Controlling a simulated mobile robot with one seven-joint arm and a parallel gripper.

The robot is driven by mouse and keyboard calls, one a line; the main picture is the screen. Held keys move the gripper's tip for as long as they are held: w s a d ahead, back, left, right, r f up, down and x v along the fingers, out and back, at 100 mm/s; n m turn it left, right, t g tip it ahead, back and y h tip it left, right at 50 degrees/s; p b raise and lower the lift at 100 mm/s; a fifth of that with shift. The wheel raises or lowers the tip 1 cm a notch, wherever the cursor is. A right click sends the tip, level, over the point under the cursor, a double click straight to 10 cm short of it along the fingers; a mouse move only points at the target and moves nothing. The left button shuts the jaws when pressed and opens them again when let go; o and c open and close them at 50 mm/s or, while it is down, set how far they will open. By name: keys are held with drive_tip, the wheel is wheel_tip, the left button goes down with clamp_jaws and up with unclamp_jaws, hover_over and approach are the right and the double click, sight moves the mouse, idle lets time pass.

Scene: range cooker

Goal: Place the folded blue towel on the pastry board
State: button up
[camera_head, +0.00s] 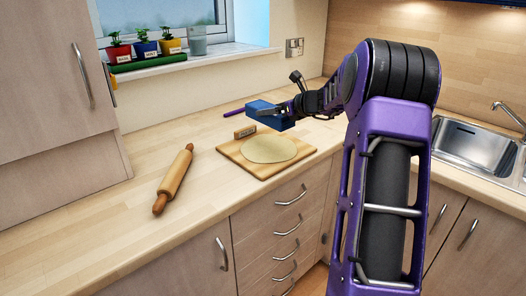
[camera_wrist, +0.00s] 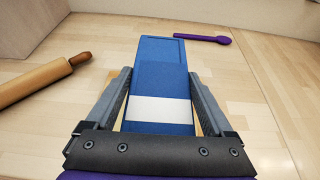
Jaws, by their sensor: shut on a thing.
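The folded blue towel (camera_head: 268,115) is a small blue block with a white band. It also fills the middle of the wrist view (camera_wrist: 161,80), between the two fingers. My gripper (camera_head: 287,113) is shut on it and appears to hold it above the back part of the pastry board (camera_head: 230,153). The board is wooden and lies on the counter near the front edge, with a round sheet of pale dough (camera_head: 269,149) on it. In the wrist view the towel and gripper hide most of the board.
A rolling pin (camera_head: 174,177) lies left of the board. A small wooden block with a label (camera_head: 245,132) stands at its back edge. A purple spoon (camera_wrist: 203,39) lies behind. Potted plants (camera_head: 145,46) line the windowsill; a sink (camera_head: 476,146) is at right.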

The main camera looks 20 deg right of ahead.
wheel_tip(320, 180, down, 10)
drive_tip(key=b, duration=0.2)
drive_tip(key=shift+a+b, duration=0.1)
drive_tip(key=shift+b, duration=0.25)
drive_tip(key=shift+f, duration=0.2)
drive_tip(key=o, duration=1.1)
drive_tip(key=shift+r, duration=0.25)
drive_tip(key=p+v, duration=0.1)
drive_tip(key=v, duration=1.1)
